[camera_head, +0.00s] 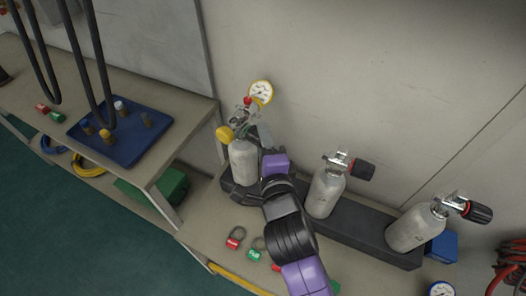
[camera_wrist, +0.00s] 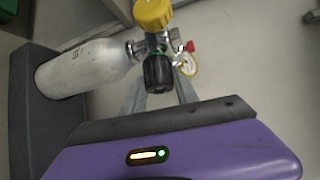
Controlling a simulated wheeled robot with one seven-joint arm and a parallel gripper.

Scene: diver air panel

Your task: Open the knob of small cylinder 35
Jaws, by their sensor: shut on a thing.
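A small grey cylinder (camera_head: 243,162) stands at the left end of the dark rack. In the wrist view the cylinder (camera_wrist: 85,68) lies sideways, and its marking is too small to read. Its valve carries a yellow knob (camera_head: 224,134), also in the wrist view (camera_wrist: 152,13), and a black knob (camera_wrist: 158,73) with a green ring. My gripper (camera_head: 264,135) reaches in beside the valve from the right. In the wrist view its two grey fingers (camera_wrist: 160,92) are on either side of the black knob and shut on it. The fingers' contact is partly hidden.
A gauge (camera_head: 261,92) and a red part (camera_head: 247,101) sit above the valve, near my gripper. Two more cylinders (camera_head: 325,193) (camera_head: 415,228) stand to the right on the rack (camera_head: 372,240). Coloured padlocks (camera_head: 235,238) lie in front. A blue tray (camera_head: 120,150) is on the left bench.

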